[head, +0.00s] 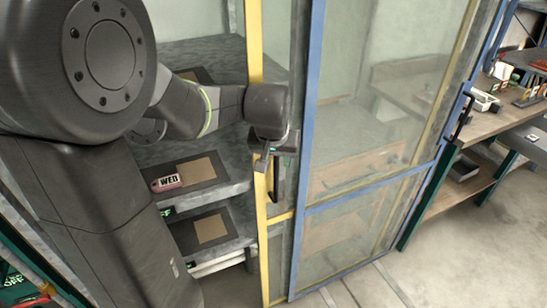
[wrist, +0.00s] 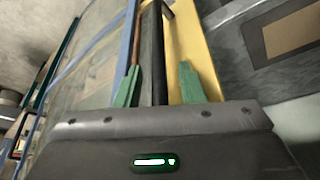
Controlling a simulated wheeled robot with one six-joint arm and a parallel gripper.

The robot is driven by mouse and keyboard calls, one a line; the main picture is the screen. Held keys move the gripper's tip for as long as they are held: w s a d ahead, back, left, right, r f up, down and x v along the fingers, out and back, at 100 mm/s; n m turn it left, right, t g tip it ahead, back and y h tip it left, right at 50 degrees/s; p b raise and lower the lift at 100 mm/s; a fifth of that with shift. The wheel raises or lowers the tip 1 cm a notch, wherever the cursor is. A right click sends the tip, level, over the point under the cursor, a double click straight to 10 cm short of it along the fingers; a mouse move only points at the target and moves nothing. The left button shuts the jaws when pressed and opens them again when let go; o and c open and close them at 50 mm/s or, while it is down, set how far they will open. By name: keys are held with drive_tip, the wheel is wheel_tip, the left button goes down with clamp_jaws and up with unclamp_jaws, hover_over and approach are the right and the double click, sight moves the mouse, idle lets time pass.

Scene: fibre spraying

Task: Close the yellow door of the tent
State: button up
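The yellow door (head: 256,200) of the tent shows in the head view as a narrow upright yellow frame with a clear panel, partly behind the blue-framed door. Its black handle (head: 275,182) stands upright just right of the yellow edge. My gripper (head: 268,160) is at the handle's upper part, and its fingers are hard to make out there. In the wrist view my gripper (wrist: 160,68) has its two green fingers apart. The black handle bar (wrist: 152,50) runs between them, with the yellow frame (wrist: 198,50) behind the right finger. I cannot tell whether a finger touches the handle.
The blue-framed door (head: 298,200) is right of the yellow one. A workbench (head: 510,118) with tools stands at the right. The floor (head: 480,250) at lower right is clear.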

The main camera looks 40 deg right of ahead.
drive_tip(key=shift+d+f, duration=0.1)
drive_tip(key=shift+f, duration=0.2)
clamp_jaws()
